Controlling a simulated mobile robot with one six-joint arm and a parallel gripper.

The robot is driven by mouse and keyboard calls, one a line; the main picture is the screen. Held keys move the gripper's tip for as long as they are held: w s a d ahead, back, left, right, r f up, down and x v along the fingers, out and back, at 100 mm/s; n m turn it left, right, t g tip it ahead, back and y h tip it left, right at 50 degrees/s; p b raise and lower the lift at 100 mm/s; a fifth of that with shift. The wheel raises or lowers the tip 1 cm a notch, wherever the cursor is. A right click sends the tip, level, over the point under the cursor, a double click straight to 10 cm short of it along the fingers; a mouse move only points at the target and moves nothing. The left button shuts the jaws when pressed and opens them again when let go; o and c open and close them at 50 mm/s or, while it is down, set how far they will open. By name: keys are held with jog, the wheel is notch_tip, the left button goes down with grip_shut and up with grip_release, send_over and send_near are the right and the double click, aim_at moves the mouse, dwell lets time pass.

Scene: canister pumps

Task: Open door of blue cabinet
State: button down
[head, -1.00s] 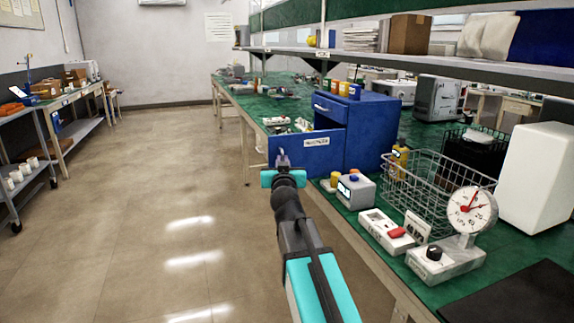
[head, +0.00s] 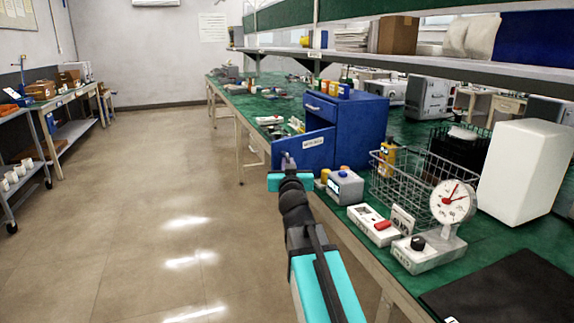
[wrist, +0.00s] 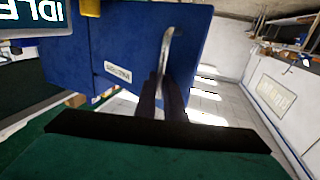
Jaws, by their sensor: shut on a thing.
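The blue cabinet (head: 362,128) stands on the green workbench, with a drawer at its top. Its blue door (head: 312,157) stands open, jutting left over the bench edge toward the aisle, with a pale label on its face. My gripper (head: 287,161) is at the door's outer end, shut on the metal handle, which is mostly hidden in the head view. In the wrist view the handle (wrist: 169,48) rises between the dark fingers (wrist: 163,90), against the door (wrist: 120,60). The cabinet's inside is mostly hidden behind the door.
A grey box with a display (head: 345,187), a wire basket (head: 408,185), a red-switched box (head: 374,225) and a dial gauge (head: 451,203) stand on the near bench (head: 400,280). A shelf (head: 450,70) hangs above. The aisle floor (head: 150,210) is clear.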

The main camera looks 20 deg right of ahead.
jog(key=c, duration=1.8)
grip_release()
jog(key=shift+d+f, duration=0.2)
jog(key=shift+d, duration=0.55)
jog(key=shift+c, duration=0.2)
jog(key=shift+a, duration=0.1)
jog(key=shift+a+f, duration=0.1)
jog(key=shift+f, duration=0.05)
jog(key=b+v, duration=1.4)
jog(key=b, duration=0.5)
jog(key=shift+r+b, duration=0.3)
jog(key=shift+b, duration=0.05)
